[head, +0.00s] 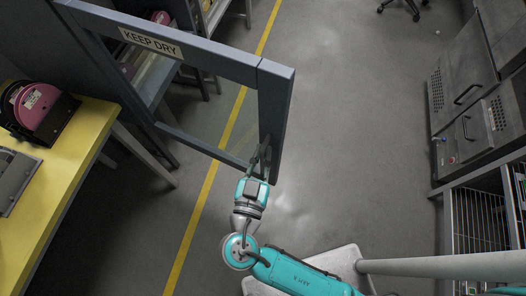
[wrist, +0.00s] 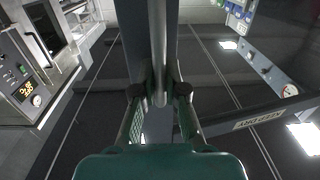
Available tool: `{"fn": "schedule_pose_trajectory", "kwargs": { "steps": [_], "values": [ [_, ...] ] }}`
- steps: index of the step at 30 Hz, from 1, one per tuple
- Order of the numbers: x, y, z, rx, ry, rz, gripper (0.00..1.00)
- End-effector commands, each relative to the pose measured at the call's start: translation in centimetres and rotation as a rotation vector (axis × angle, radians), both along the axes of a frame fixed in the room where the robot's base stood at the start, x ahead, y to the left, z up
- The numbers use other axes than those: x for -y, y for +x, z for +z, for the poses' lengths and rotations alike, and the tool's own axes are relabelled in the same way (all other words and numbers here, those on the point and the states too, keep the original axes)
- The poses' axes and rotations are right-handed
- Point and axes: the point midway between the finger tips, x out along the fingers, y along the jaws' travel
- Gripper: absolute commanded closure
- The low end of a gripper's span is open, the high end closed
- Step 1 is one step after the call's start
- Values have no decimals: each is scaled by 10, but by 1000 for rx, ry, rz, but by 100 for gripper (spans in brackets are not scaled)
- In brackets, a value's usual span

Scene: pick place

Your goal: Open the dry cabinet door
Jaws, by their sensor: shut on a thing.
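The dry cabinet door (head: 275,95) is a dark grey frame with a clear pane and a "KEEP DRY" label (head: 150,42). The floor and a yellow line show through the pane, so the door stands swung out into the room. Its label also shows in the wrist view (wrist: 258,119). My gripper (head: 262,155) is at the free edge of the door. In the wrist view my gripper (wrist: 158,92) has its fingers closed on both sides of the upright grey handle bar (wrist: 158,45).
A yellow-topped bench (head: 75,150) with a pink-and-black device (head: 42,112) stands at left. Grey metal cabinets (head: 470,100) and a wire rack (head: 470,225) line the right side. The floor (head: 345,110) between is clear.

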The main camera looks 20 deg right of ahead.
Motion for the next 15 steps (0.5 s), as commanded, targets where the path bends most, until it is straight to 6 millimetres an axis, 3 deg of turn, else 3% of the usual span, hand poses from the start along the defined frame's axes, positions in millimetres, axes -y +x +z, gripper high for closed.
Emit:
{"fn": "schedule_pose_trajectory", "kwargs": {
  "steps": [3, 4, 6, 15],
  "values": [
    [-4, 2, 6, 14, 3, 12, 100],
    [-4, 2, 7, 14, 3, 12, 82],
    [-4, 2, 6, 14, 3, 10, 64],
    [-2, 1, 4, 9, 1, 6, 63]
  ]
}}
